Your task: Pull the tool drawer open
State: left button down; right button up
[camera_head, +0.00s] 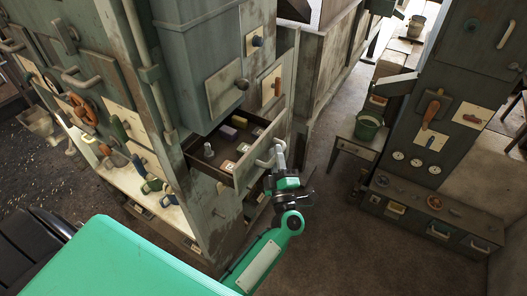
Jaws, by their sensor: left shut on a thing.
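The tool drawer (257,176) sticks out of the tall grey-green cabinet, in the middle of the head view. It is partly open, and several small items lie in it, among them a yellow block (239,121) and a purple block (229,132). Its light bar handle (264,162) is on the front face. My left gripper (279,158) is at that handle, shut on it, with its green-and-black wrist just below. The fingertips are small and partly hidden. My right gripper is not in view.
The cabinet's left face carries several coloured handles and levers. A low drawer chest (431,216) stands at the far right. The floor (340,235) in front of the drawer is clear.

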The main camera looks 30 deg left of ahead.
pick_arm(q)
jog(key=shift+d+f, duration=0.1)
jog(key=shift+d, duration=0.3)
jog(key=shift+s+d, duration=0.1)
jog(key=shift+d, duration=0.35)
jog(key=c, duration=1.7)
grip_release()
jog(key=shift+o, duration=0.3)
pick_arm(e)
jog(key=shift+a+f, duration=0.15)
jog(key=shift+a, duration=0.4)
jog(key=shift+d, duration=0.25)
